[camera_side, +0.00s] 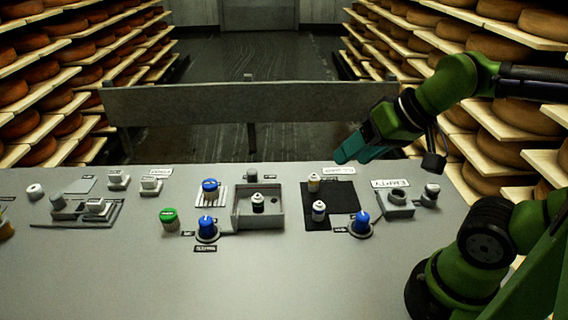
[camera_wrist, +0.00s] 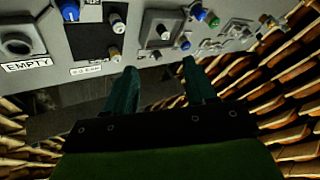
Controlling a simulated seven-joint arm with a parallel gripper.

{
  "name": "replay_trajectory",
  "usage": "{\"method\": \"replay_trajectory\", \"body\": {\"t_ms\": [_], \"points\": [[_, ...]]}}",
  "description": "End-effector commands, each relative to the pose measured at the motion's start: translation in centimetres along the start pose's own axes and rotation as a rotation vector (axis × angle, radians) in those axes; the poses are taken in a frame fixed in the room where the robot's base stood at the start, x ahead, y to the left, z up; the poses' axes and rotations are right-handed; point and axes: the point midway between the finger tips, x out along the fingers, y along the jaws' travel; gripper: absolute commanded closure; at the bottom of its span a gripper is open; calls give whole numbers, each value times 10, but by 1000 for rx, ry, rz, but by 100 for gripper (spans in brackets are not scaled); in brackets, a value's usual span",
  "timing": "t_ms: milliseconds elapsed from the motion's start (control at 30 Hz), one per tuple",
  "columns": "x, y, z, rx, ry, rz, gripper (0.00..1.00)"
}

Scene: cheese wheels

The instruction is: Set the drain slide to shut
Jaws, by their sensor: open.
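My gripper (camera_side: 352,150) hangs above the far right part of the grey panel, open and empty. Its two teal fingers also show in the wrist view (camera_wrist: 157,70), apart, with nothing between them. No readable label picks out the drain slide. Grey block-like sliders are at the panel's left: one on a grey plate (camera_side: 95,207), and two behind it, a left one (camera_side: 117,180) and a right one (camera_side: 151,186). I cannot tell which is the drain slide or how it is set. My gripper is well to the right of these and touches nothing.
Blue knobs (camera_side: 207,226), (camera_side: 361,222), a green-topped button (camera_side: 169,218), a grey tray (camera_side: 280,206) and a black mat (camera_side: 346,217) with small bottles occupy the middle. An "EMPTY" label (camera_side: 390,184) marks a grey socket (camera_side: 397,203). The panel's front is clear. Cheese shelves flank both sides.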

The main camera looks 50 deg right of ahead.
Motion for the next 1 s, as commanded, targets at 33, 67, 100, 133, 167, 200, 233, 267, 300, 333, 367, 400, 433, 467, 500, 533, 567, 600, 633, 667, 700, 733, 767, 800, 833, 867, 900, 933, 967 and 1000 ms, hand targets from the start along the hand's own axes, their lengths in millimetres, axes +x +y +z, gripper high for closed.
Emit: {"method": "replay_trajectory", "body": {"t_ms": [33,67,100,133,167,200,233,267,300,333,367,400,433,467,500,533,567,600,633,667,700,733,767,800,833,867,900,933,967,1000], "points": [[0,0,0,0,0,0,44],[0,0,0,0,0,0,44],[0,0,0,0,0,0,44],[0,0,0,0,0,0,44],[0,0,0,0,0,0,44],[0,0,0,0,0,0,44],[0,0,0,0,0,0,41],[0,0,0,2,0,1,41],[2,2,0,8,-5,7,41],[4,4,0,13,-13,14,41],[8,6,0,19,-26,23,41],[13,8,-1,28,-44,38,41],[16,10,-4,35,-57,50,41],[21,11,-8,43,-71,62,41],[28,12,-15,50,-90,79,41],[33,12,-21,48,-106,92,41],[39,13,-28,40,-122,102,41],[47,13,-39,22,-143,115,41],[54,13,-47,4,-159,121,41],[61,13,-55,-16,-175,126,41],[71,14,-66,-49,-197,130,41],[79,14,-74,-76,-212,130,41],[88,15,-82,-105,-227,129,41],[99,16,-93,-145,-248,126,41],[109,17,-101,-179,-262,120,41],[118,18,-109,-213,-277,113,41],[131,20,-118,-259,-296,102,41],[141,21,-126,-296,-307,91,41],[151,23,-133,-335,-318,79,41],[163,25,-143,-388,-330,61,41]]}}
